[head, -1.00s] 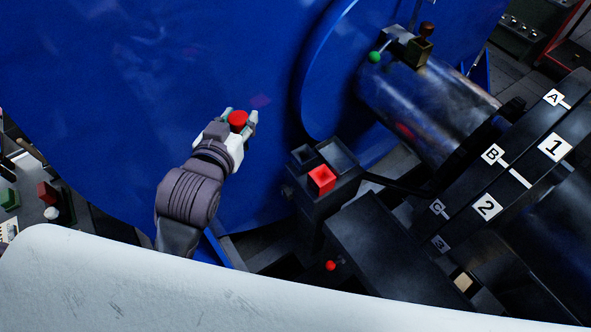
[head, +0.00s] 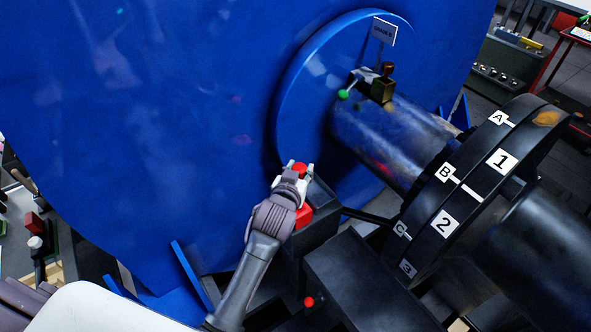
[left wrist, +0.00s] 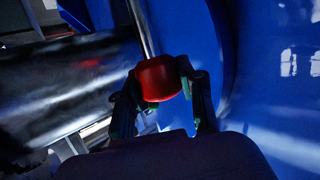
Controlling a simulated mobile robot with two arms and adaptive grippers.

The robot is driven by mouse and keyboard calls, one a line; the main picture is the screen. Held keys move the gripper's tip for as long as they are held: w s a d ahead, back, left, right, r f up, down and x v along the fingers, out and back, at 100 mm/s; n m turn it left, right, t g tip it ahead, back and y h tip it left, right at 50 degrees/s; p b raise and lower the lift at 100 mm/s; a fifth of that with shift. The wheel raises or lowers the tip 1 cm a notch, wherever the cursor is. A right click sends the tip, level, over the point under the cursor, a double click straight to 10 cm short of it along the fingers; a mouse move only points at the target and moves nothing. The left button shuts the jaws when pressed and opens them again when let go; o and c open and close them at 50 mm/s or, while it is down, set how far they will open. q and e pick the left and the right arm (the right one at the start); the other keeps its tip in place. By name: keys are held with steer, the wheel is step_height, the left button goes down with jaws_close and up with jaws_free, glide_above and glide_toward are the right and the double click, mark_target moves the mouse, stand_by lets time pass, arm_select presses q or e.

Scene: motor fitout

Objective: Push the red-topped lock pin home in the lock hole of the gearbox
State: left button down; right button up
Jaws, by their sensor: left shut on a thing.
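My left gripper (head: 297,173) is shut on the red-topped lock pin (head: 300,168). In the head view it is in front of the blue wall, above a dark open-topped box. In the left wrist view the pin's red top (left wrist: 158,76) sits between the two fingers; its lower part is mostly hidden. A dark gearbox-like housing (head: 365,285) stands to the lower right, apart from the gripper. I cannot make out the lock hole. My right gripper is not in view.
The dark box (head: 322,212) holds a red block (head: 303,215), partly hidden by my gripper. Right are a dark cylinder (head: 390,140) with a green-knobbed lever (head: 343,95) and a black wheel (head: 470,185) labelled with letters and numbers. A small red knob (head: 308,302) sits low beside the housing.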

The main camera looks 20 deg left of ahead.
arm_select(q)
steer(key=shift+a, duration=0.1)
steer(key=shift+r+p, duration=0.15)
steer(key=shift+p, duration=0.2)
steer(key=shift+f+b, duration=0.6)
steer(key=shift+f, duration=0.2)
step_height(320, 180, down, 2)
steer(key=shift+f+b, duration=0.25)
steer(key=shift+b, duration=0.6)
steer(key=shift+f+b, duration=0.65)
steer(key=shift+f, duration=0.3)
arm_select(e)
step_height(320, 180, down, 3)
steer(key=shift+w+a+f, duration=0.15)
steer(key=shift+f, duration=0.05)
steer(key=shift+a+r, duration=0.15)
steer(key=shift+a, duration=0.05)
arm_select(q)
steer(key=shift+p, duration=0.7)
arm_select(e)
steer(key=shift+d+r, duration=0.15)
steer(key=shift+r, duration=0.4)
arm_select(q)
steer(key=shift+f+b, duration=0.6)
steer(key=shift+f, duration=0.25)
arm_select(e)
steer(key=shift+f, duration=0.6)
